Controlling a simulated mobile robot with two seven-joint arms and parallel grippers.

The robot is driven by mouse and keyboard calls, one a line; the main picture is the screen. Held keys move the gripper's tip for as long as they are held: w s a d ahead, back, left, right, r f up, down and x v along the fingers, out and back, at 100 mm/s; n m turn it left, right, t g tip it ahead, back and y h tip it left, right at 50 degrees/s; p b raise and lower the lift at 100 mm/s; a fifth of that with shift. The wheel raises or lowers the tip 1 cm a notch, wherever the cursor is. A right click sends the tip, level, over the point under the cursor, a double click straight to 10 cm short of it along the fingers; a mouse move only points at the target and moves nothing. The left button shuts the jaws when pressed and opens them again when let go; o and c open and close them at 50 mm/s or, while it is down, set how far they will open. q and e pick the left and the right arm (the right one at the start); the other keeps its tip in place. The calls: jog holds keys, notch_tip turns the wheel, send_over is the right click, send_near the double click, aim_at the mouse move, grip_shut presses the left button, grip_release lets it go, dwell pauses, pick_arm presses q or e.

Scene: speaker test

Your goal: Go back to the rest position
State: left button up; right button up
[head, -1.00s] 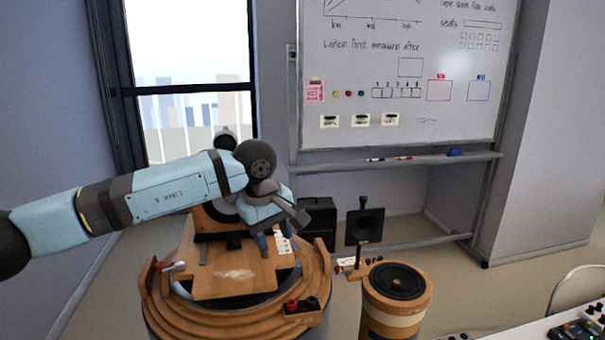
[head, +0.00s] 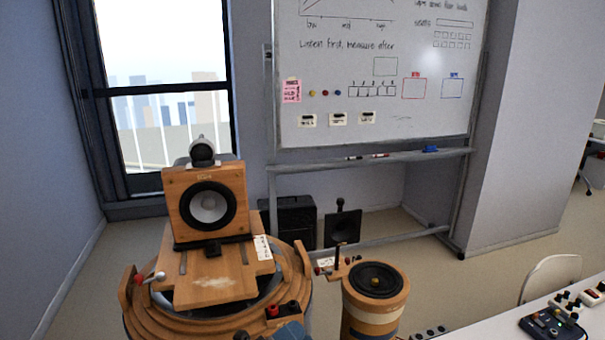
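A wooden speaker (head: 231,183) with a dark round cone and a small rounded piece on top stands upright on a wooden platform (head: 205,290). The platform sits on a round wooden stand (head: 140,318) at the lower left. A small blue-grey part of my own arm shows at the bottom edge, in front of the stand. Neither of my grippers can be made out in the head view. Nothing touches the speaker from above or in front.
A round wooden drum-like unit (head: 352,308) with a black top stands right of the stand. Black speakers (head: 343,228) are on the floor under the whiteboard (head: 400,130). A white table (head: 480,328) with small devices (head: 553,325) and a chair (head: 552,277) are at lower right.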

pick_arm(q)
jog(key=s+a+f+n+t+y, duration=0.2)
jog(key=s+a+f+n+y, duration=0.1)
jog(key=a+f+n+y, duration=0.45)
jog(key=s+a+f+n+t+y, duration=0.1)
jog(key=s+a+f+n+y, duration=0.35)
jog(key=f+n, duration=0.5)
jog(key=s+a+f+n+g+y+p, duration=0.1)
jog(key=s+a+f+n+g+y, duration=0.3)
jog(key=s+f+n, duration=0.5)
jog(key=s+a, duration=0.2)
jog(key=shift+s+a+g, duration=0.15)
jog(key=shift+a+g, duration=0.15)
jog(key=shift+a, duration=0.1)
jog(key=shift+d, duration=0.1)
